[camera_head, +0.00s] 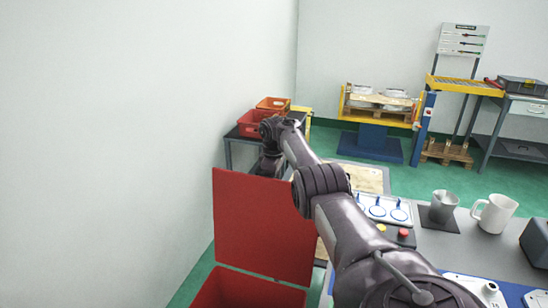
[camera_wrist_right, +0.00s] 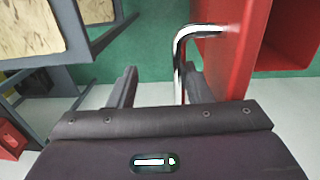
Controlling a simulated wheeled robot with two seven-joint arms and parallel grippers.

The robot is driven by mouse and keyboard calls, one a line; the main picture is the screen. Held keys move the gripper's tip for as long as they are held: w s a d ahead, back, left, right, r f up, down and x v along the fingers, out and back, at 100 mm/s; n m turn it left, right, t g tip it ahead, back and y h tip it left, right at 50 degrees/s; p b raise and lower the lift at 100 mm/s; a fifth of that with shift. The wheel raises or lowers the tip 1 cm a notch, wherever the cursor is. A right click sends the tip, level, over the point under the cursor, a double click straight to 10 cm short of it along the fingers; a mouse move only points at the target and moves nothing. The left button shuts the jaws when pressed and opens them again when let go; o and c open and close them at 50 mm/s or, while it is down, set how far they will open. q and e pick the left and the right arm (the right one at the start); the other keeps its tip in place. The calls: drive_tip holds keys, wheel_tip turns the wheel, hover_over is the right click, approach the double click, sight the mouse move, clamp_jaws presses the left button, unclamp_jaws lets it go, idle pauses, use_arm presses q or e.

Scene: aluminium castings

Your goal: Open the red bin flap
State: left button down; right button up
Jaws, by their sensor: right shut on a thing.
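The red bin flap (camera_head: 262,225) stands raised, nearly upright, above the open red bin (camera_head: 243,291) at lower centre in the head view. In the right wrist view the flap (camera_wrist_right: 232,48) is a red panel with a bent metal handle (camera_wrist_right: 183,58) on it. My right gripper (camera_wrist_right: 160,86) is shut on this handle, which passes between its fingers close to the right one. In the head view my right arm reaches past the flap's right side, and its fingers are hidden behind the flap. My left gripper is not in view.
A white wall (camera_head: 120,130) stands close on the left. A table with a grey mug (camera_head: 443,205), a white mug (camera_head: 494,213) and a button panel is at right. Red crates (camera_head: 256,122) sit on a bench behind the flap. Green floor lies open further back.

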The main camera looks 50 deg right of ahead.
wheel_tip(320, 180, up, 8)
drive_tip(key=shift+a, duration=0.15)
drive_tip(key=shift+f, duration=0.15)
drive_tip(key=shift+s, duration=0.1)
drive_tip(key=shift+a, duration=0.1)
